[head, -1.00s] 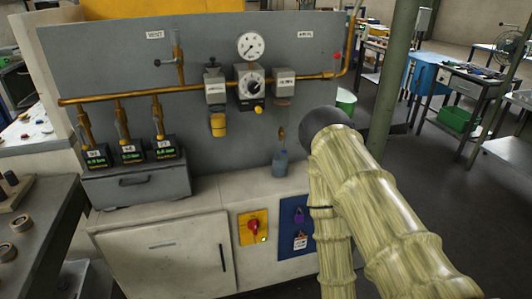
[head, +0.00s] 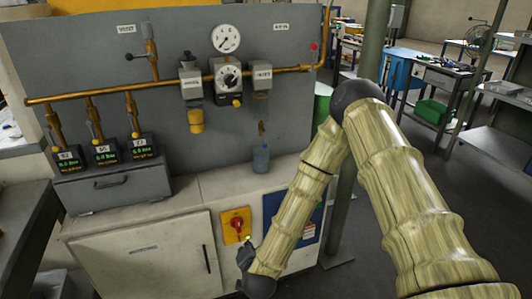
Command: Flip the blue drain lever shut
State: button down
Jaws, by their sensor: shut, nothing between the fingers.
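I cannot clearly make out a blue lever. A small brass fitting (head: 262,129) hangs above a blue-grey bottle (head: 261,159) on the cabinet top, below the right-hand unit on the pipe. The fitting is too small to show a lever's position. A dark-handled lever (head: 136,57) sits on the vertical brass branch at the upper left. My forearm slants down in front of the cabinet, and its dark wrist end shows at the bottom middle.
A grey panel (head: 85,50) carries a brass pipe (head: 110,91), a round gauge (head: 226,38) and a yellow-bowled unit (head: 195,120). Several digital displays stand over a grey drawer box (head: 112,185). A red switch (head: 237,226) is on the cabinet front. A green post (head: 374,45) stands at right.

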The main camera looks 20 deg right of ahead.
aim_at(265, 140)
jog(key=w+d+r+m+t+h, duration=0.1)
jog(key=w+d+r+m+h, duration=0.1)
jog(key=r, duration=0.5)
jog(key=w+d+r+m+t+h+b, duration=0.1)
jog(key=w+d+r+m+h, duration=0.2)
jog(key=w+r+m, duration=0.3)
jog(key=w+d+r+m+t+h, duration=0.1)
jog(key=w+d+r+m+h, duration=0.2)
jog(key=r, duration=0.6)
jog(key=shift+w+r+m+h+b, duration=0.2)
jog(key=shift+w+m+h+b, duration=0.25)
jog(key=shift+w+m, duration=0.65)
jog(key=shift+w+d, duration=0.1)
jog(key=shift+w, duration=0.15)
jog(key=p+x, duration=0.2)
jog(key=x, duration=1.1)
jog(key=shift+w, duration=0.35)
jog(key=shift+w+n, duration=0.15)
jog(key=shift+n, duration=0.25)
